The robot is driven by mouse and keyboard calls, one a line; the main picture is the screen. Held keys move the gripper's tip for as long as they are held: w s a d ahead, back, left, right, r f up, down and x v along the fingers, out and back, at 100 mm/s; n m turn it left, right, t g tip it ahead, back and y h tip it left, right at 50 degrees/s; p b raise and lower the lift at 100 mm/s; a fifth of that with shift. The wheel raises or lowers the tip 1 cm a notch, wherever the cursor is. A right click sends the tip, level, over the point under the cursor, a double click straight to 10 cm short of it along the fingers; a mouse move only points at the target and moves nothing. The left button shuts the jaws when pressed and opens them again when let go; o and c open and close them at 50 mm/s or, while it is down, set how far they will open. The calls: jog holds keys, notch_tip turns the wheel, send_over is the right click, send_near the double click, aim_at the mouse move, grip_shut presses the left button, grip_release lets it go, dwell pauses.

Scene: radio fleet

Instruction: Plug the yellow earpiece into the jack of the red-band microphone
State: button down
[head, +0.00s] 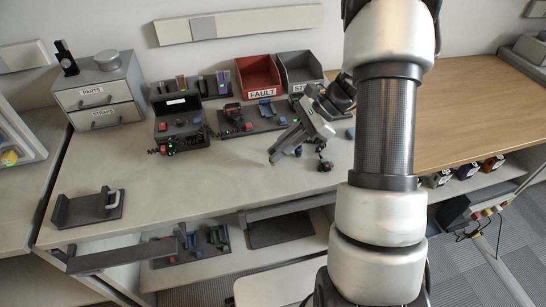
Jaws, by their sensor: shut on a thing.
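My gripper (285,155) reaches in from the right over the middle of the workbench, tilted down to the left. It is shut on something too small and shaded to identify. A small dark piece with red and green spots (325,165) shows just right of the fingers; I cannot tell whether it lies on the bench or hangs.
A red FAULT bin (258,75) and a grey bin (299,70) stand at the back. A drawer box (98,92) stands back left. A dark holder (88,209) sits front left. The front middle of the bench (200,190) is clear. My arm blocks the right.

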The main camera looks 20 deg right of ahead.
jog(key=shift+r+p, duration=0.65)
jog(key=shift+r, duration=0.35)
